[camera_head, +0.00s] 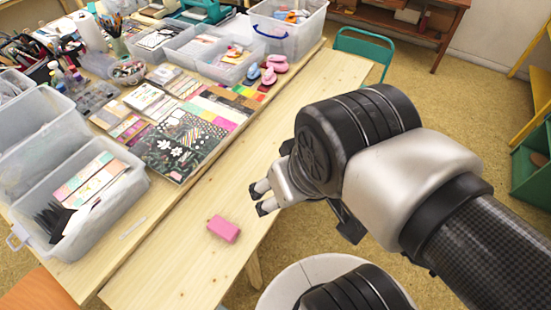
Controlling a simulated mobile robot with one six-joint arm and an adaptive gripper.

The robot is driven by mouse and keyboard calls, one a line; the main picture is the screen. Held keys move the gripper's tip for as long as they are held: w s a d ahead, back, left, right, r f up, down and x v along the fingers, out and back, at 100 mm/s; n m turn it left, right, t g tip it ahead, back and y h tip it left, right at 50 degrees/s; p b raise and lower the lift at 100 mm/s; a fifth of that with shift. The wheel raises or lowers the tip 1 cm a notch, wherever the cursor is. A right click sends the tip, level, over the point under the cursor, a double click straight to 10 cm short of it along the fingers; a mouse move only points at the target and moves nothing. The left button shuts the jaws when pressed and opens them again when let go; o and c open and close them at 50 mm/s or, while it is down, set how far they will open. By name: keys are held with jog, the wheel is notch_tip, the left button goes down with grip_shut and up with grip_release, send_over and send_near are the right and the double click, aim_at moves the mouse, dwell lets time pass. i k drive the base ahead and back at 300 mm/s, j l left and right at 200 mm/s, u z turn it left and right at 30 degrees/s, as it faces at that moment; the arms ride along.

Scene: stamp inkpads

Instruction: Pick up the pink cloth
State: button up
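A small pink block-like piece (223,229), the likeliest match for the pink cloth, lies on the bare front strip of the wooden table. Its folds, if any, are too small to make out. My gripper (259,198) is above and to the right of it in the picture, apart from it. Its two dark-tipped fingers point left with a gap between them, and nothing is held. The pink piece is fully in view.
A clear bin (120,205) with papers stands at the left. Patterned paper pads (180,140) cover the middle of the table (165,265). Pink and blue shoe-like items (268,72) sit farther back. The front strip around the pink piece is mostly clear. A green chair (362,45) stands behind.

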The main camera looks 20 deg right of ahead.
aim_at(228, 232)
jog(key=i+l, duration=0.35)
jog(key=l+u, duration=0.1)
jog(key=u, duration=1.55)
